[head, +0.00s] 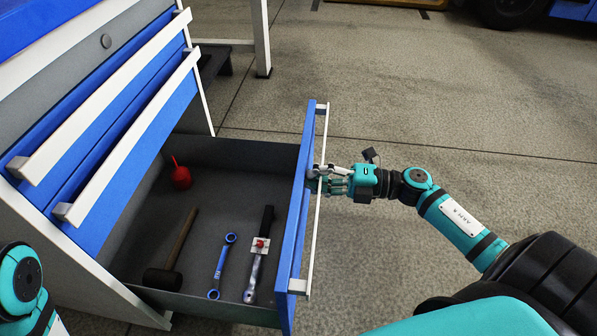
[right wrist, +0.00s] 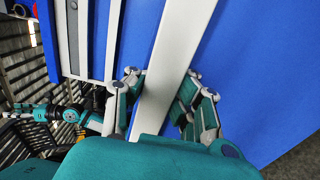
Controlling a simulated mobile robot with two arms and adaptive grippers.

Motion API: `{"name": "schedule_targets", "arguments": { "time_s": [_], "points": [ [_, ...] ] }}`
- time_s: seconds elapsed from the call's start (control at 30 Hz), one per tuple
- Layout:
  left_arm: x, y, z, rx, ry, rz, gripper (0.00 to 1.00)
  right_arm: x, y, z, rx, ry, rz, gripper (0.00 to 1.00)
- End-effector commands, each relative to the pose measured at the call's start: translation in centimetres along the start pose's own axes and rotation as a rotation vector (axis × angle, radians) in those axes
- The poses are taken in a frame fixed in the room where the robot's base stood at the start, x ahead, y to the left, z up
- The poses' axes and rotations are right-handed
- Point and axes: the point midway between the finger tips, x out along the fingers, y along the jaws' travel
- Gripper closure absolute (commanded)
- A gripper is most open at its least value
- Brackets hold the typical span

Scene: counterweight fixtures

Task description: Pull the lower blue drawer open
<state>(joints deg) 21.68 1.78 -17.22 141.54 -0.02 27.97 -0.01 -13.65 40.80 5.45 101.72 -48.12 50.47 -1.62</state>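The lower blue drawer (head: 291,235) stands far out of the cabinet, its grey inside showing in the head view. Its white bar handle (head: 314,230) runs along the outer side of the blue front. My right gripper (head: 322,180) is at the handle, around the middle of the bar. In the right wrist view its two fingers (right wrist: 165,78) lie on either side of the white handle (right wrist: 172,50) and look closed against it. Part of my left arm (head: 22,285) shows at the lower left of the head view; its gripper does not show there.
In the drawer lie a red oil can (head: 180,177), a mallet (head: 165,278), a blue wrench (head: 220,265) and a dark-handled tool (head: 258,258) with a small tag. Two upper drawers with white handles (head: 140,135) are shut. The floor (head: 450,100) beyond is clear.

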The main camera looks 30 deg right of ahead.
Motion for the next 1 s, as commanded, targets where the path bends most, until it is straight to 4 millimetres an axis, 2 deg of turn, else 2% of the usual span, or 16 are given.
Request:
{"name": "schedule_targets", "arguments": {
  "time_s": [0.43, 0.5, 0.8, 1.0],
  "points": [
    [-0.31, -0.03, 0.30, -0.002, -0.015, -0.003, 0.60, -0.44, 0.24, 0.10, -0.001, 0.000, 0.004, 1.00],
    [-0.31, -0.03, 0.32, -0.002, -0.016, -0.003, 0.60, -0.43, 0.24, 0.10, -0.001, -0.001, 0.004, 0.89],
    [-0.25, -0.03, 0.30, -0.001, -0.013, -0.002, 0.60, -0.42, 0.08, 0.05, 0.000, 0.000, 0.001, 0.49],
    [-0.21, -0.03, 0.28, -0.001, -0.011, -0.002, 0.60, -0.41, 0.02, 0.03, 0.001, 0.000, 0.001, 0.48]
  ]
}}
